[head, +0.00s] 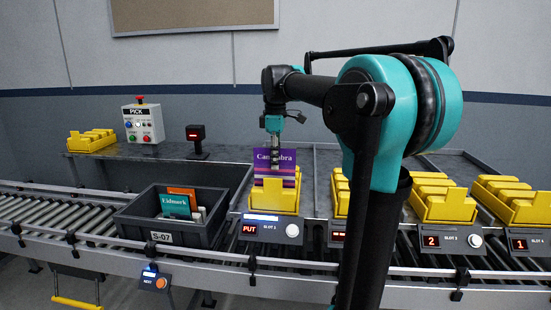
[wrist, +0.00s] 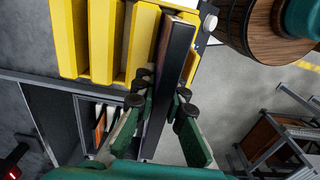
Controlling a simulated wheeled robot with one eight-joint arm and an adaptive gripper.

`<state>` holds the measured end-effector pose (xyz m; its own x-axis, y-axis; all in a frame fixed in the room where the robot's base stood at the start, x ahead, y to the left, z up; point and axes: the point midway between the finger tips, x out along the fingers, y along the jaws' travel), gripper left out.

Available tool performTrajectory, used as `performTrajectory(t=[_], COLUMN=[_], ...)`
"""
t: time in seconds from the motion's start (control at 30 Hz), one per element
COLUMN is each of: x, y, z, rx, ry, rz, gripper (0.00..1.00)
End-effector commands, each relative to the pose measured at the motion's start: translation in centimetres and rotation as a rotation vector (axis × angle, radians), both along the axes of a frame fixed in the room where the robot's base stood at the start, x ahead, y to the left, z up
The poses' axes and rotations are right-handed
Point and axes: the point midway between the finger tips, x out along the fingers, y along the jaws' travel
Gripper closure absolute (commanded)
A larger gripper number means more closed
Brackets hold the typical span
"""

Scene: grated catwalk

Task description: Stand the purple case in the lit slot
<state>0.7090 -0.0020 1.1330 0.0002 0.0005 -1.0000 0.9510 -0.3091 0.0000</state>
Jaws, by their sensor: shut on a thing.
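The purple case (head: 275,162) stands about upright at the yellow rack (head: 272,200) above the lit PUT display (head: 250,229). Its lower part is hidden behind the rack's front, so I cannot tell whether it rests on the bottom. My gripper (head: 274,143) is above it, shut on its upper part. In the wrist view the case (wrist: 170,85) shows edge-on as a dark strip between the green fingers of my gripper (wrist: 160,100). Its far end lies alongside the yellow dividers of the rack (wrist: 103,45).
A grey tote (head: 165,238) with a teal case (head: 175,205) and others sits left on the roller conveyor. More yellow racks (head: 440,200) stand to the right. A PICK button box (head: 143,124) and a small dark device (head: 196,140) stand behind the tote.

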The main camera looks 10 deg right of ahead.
Motion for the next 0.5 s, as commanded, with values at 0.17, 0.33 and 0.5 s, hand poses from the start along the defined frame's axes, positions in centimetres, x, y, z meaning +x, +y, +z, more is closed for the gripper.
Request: performTrajectory(t=[0.17,0.33,0.5], x=[0.0,0.0,0.0], y=[0.0,0.0,0.0], z=[-0.6,-1.2,-1.4], rx=[0.000,0.000,0.000], ry=[0.000,0.000,0.000], rz=[0.000,0.000,0.000], gripper=[1.00,1.00,1.00])
